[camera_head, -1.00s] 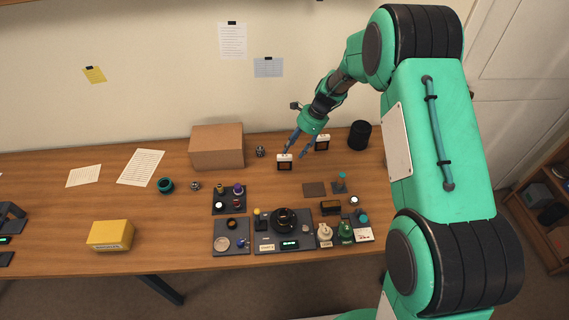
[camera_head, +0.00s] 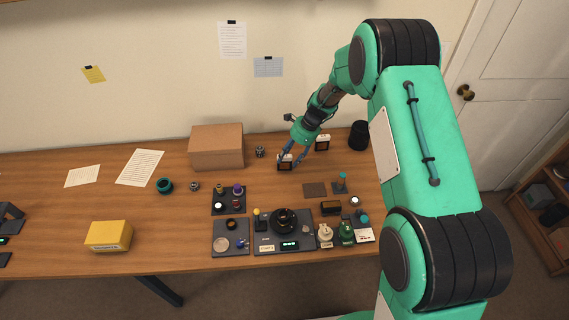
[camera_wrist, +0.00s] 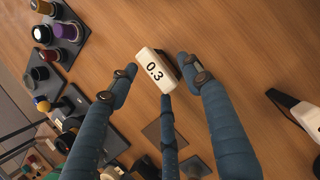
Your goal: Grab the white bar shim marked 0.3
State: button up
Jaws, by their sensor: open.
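The white bar shim marked 0.3 (camera_wrist: 154,71) lies between the spread fingers of my gripper (camera_wrist: 157,82) in the wrist view. It sits on a dark holder, of which a black edge shows at its right side. In the head view the shim (camera_head: 285,158) stands near the back middle of the table, with my gripper (camera_head: 293,157) right over it. My gripper is open, with fingers on both sides of the shim and a gap to each. A third finger reaches in from below in the wrist view, close to the shim's lower end.
A second white-topped dark block (camera_head: 322,143) stands just right of my gripper. A cardboard box (camera_head: 217,147) is to the left, and a black cylinder (camera_head: 359,135) to the right. The table's left middle is largely clear.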

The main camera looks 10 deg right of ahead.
aim_at(286, 161)
jog(key=shift+b+x, duration=0.4)
jog(key=shift+x, duration=1.55)
grip_shut()
jog(key=shift+r, duration=0.2)
jog(key=shift+r, duration=0.6)
notch_tip(286, 161, up, 2)
jog(key=shift+r+p, duration=0.1)
jog(key=shift+p, duration=0.45)
jog(key=s+d+r+p, duration=0.1)
jog(key=s+d, duration=0.1)
jog(key=s, duration=1.4)
jog(key=shift+d+r, duration=0.15)
jog(key=shift+d, duration=0.15)
